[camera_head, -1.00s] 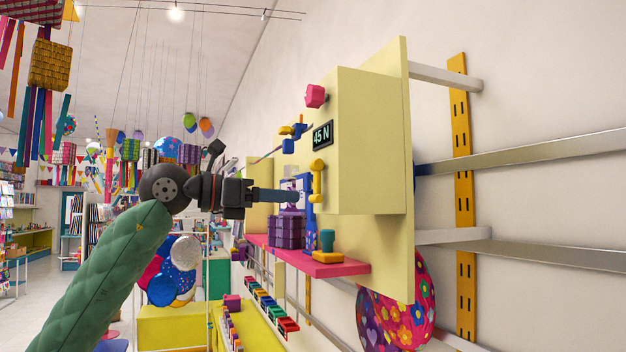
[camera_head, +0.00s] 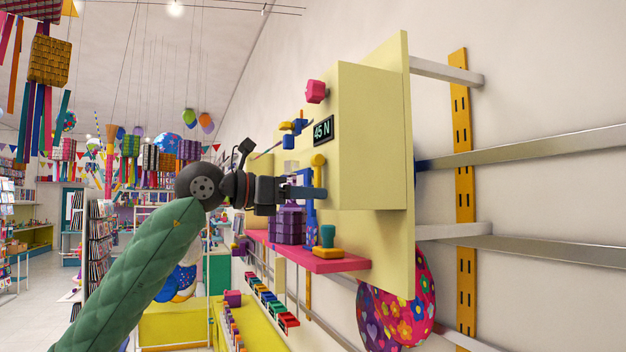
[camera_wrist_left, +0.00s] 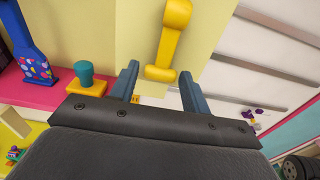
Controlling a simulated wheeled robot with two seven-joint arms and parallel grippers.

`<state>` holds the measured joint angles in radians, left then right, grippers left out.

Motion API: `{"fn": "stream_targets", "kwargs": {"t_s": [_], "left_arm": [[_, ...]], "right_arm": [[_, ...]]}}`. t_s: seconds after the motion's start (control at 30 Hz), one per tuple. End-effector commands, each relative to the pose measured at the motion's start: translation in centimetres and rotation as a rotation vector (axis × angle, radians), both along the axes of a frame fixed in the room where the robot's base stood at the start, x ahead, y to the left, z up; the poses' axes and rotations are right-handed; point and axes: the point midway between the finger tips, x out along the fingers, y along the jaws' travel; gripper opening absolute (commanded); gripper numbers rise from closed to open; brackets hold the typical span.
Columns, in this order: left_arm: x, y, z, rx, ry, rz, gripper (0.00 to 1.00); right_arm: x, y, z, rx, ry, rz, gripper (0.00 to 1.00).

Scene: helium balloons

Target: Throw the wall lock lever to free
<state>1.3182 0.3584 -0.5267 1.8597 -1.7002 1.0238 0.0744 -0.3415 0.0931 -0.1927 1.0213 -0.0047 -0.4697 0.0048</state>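A yellow lever (camera_head: 318,161), which looks like the wall lock lever, is on the left face of the cream wall box (camera_head: 372,140). Its upper end shows in the head view; my gripper hides the lower part. In the left wrist view the yellow lever (camera_wrist_left: 172,38) runs down to a wide end between the fingertips. My left gripper (camera_head: 318,193) is open at the lever's lower end. The blue-grey fingers in the left wrist view (camera_wrist_left: 160,73) stand apart on either side of that end; I cannot tell whether they touch it. My right gripper is not in view.
A pink shelf (camera_head: 335,266) below holds a teal-and-yellow stamp-like piece (camera_head: 327,240), a purple block stack (camera_head: 287,224) and a blue bottle-like piece (camera_wrist_left: 30,50). A "45 N" display (camera_head: 323,131), a pink knob (camera_head: 316,91) and a blue-yellow fitting (camera_head: 293,130) are on the box.

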Motion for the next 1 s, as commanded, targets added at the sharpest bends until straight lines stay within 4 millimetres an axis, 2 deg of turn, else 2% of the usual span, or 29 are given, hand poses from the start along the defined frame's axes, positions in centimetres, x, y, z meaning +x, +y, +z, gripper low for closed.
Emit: {"fn": "stream_targets", "kwargs": {"t_s": [0.03,0.13,0.17,0.37,0.7,1.0], "left_arm": [[0.0,0.0,0.0,0.0,0.0,0.0,0.37],[0.0,0.0,0.0,0.0,0.0,0.0,0.17],[0.0,0.0,0.0,0.0,0.0,0.0,0.16],[0.0,0.2,0.0,0.0,0.0,0.001,0.16],[-0.4,1.5,0.2,-0.002,-0.002,0.002,0.16],[-0.5,1.7,0.4,-0.002,-0.001,0.002,0.16]], "right_arm": [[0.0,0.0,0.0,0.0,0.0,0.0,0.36],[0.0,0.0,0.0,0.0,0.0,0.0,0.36],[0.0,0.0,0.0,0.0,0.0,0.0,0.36],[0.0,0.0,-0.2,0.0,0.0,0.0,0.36],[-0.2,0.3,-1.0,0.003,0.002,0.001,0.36],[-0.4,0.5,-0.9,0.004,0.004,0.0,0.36]]}}
